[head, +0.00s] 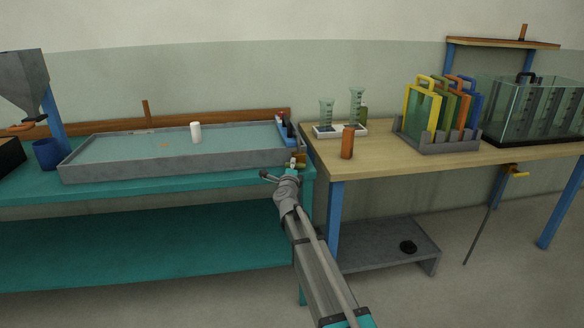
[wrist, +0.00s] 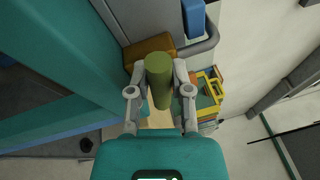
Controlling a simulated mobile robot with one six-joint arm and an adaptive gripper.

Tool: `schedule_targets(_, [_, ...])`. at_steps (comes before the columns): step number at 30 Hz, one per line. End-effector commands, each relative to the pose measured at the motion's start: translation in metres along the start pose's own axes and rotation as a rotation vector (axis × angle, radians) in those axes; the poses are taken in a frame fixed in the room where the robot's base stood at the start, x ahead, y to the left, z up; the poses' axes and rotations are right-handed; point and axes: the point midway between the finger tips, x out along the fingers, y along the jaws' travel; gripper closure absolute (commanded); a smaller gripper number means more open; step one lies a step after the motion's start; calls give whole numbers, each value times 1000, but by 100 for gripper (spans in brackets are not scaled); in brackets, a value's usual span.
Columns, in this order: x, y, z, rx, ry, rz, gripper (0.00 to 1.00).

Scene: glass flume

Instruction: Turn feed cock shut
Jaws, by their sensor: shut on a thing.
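My gripper (head: 292,172) is at the right end of the grey flume tray (head: 110,172), by the bench corner. In the wrist view my gripper (wrist: 160,75) has its fingers closed on either side of an olive-green cylinder (wrist: 159,72), which looks like the handle of the feed cock. A brown-orange block (wrist: 150,47) shows just behind it, by the grey tray wall. In the head view a small brass-coloured fitting (head: 301,160) shows beside the fingers. My gripper hides much of the cock there, and its turned position cannot be told.
A white cylinder (head: 196,132) stands in the tray. On the wooden table (head: 385,166) stand an orange-brown cylinder (head: 347,142), glass cylinders on a white tray (head: 325,132), a rack (head: 437,146) of coloured frames and a glass tank (head: 510,112). A blue cup (head: 46,153) stands left.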

Motion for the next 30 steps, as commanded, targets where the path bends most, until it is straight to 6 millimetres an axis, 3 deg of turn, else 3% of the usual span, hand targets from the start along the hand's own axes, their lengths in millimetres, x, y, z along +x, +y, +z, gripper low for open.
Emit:
schedule_targets(9, [-1, 8, -2, -175, -35, -44, 100])
schedule_targets(20, [-1, 8, -2, -202, -40, -50, 100])
schedule_targets(21, [-1, 8, -2, -201, -40, -50, 71])
schedule_targets(27, [-1, 8, -1, -200, -41, -50, 38])
schedule_targets(30, [-1, 8, -1, -200, -41, -49, 38])
